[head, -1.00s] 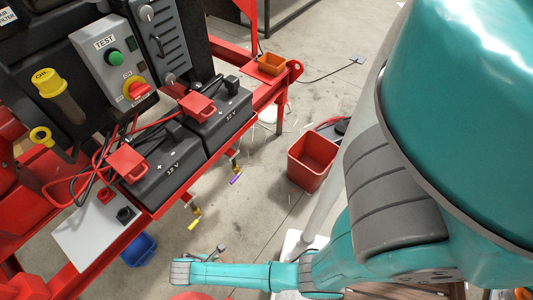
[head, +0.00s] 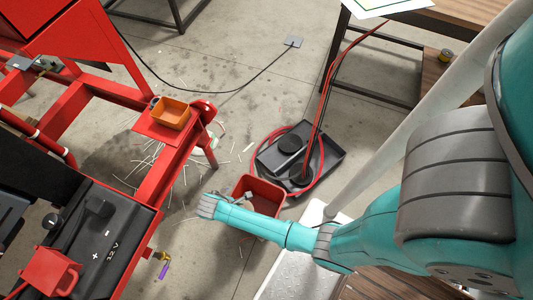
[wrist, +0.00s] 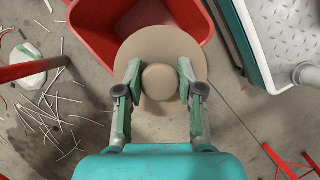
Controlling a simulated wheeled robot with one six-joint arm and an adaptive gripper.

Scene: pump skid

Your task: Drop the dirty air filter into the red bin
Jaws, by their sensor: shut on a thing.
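My gripper (wrist: 160,78) is shut on the dirty air filter (wrist: 160,45), a beige round disc with a raised middle part. In the wrist view the filter overlaps the near rim of the red bin (wrist: 92,30), with part of it over the bin's opening and part over the floor. In the head view the red bin (head: 267,188) stands on the floor, partly behind my teal forearm. My gripper (head: 223,197) shows small there beside the bin's left side. The filter cannot be made out in the head view.
A red skid frame with an orange tray (head: 170,114) and a battery (head: 85,235) stands left. A black floor tray (head: 325,160) with red hoses lies behind the bin. White sticks (wrist: 45,120) litter the floor. A table (head: 430,15) stands at the upper right.

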